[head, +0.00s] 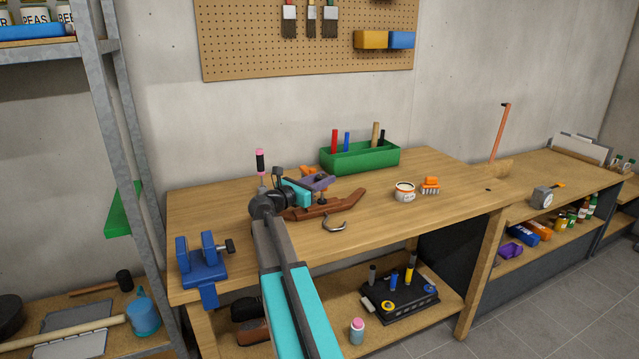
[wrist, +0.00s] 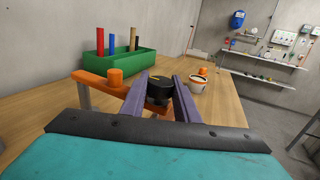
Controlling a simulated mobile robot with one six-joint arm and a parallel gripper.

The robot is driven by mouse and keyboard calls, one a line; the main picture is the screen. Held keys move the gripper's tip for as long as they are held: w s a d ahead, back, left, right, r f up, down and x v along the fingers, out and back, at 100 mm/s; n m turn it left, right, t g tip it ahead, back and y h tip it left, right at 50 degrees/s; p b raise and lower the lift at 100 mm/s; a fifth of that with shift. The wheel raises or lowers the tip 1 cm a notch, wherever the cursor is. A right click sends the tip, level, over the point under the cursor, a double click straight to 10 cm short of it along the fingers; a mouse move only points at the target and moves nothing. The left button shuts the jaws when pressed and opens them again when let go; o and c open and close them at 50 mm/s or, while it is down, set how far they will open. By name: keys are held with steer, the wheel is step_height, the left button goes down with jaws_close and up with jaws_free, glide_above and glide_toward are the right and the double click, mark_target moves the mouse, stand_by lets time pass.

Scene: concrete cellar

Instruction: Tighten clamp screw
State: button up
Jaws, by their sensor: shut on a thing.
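The clamp (wrist: 102,82) shows in the wrist view as an orange bar with a round orange knob on top and a grey leg at its left. In the head view my gripper (head: 321,183) is above the middle of the workbench (head: 430,175). There the clamp is mostly hidden behind my gripper and arm; a bit of orange (head: 311,171) shows.
A brown curved wooden piece (head: 340,207) and a metal hook (head: 335,224) lie close to my gripper. A green tool box (head: 361,157) stands behind. A blue vise (head: 204,266) is at the left corner.

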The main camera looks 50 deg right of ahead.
steer(key=shift+w+a+r, duration=0.15)
steer(key=shift+w, duration=0.2)
steer(key=o, duration=1)
steer(key=shift+o, duration=0.2)
steer(key=shift+s, duration=0.1)
steer(key=shift+s+a+f, duration=0.15)
steer(key=shift+a+f, duration=0.05)
steer(key=shift+a, duration=0.45)
steer(key=a+b, duration=0.2)
steer(key=a, duration=1)
steer(key=shift+a, duration=0.2)
steer(key=shift+d+r, duration=0.1)
